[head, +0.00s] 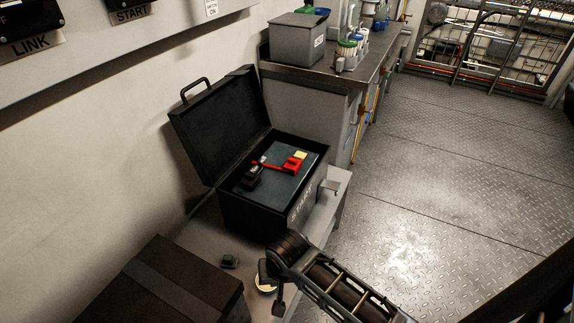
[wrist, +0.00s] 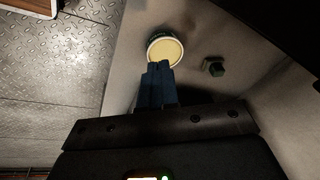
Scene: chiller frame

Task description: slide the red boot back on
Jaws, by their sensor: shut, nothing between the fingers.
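A red piece (head: 293,164), which looks like the red boot, lies on the blue-grey top inside an open black case (head: 262,212). A thin red strip runs left from it to a black piece (head: 253,176). I cannot tell whether the boot covers anything. My gripper (head: 279,308) is outside the case, low in front of it, pointing down over the bench. In the wrist view its blue-grey fingers (wrist: 157,70) are together and empty, their tips overlapping the edge of a round cream-topped, green-rimmed thing (wrist: 165,50).
The round thing also shows in the head view (head: 265,285), beside a small dark green block (head: 230,261). A dark box (head: 165,285) stands at front left. The case's raised lid (head: 220,125) leans toward the wall. A counter (head: 330,75) with containers is behind; the floor at right is clear.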

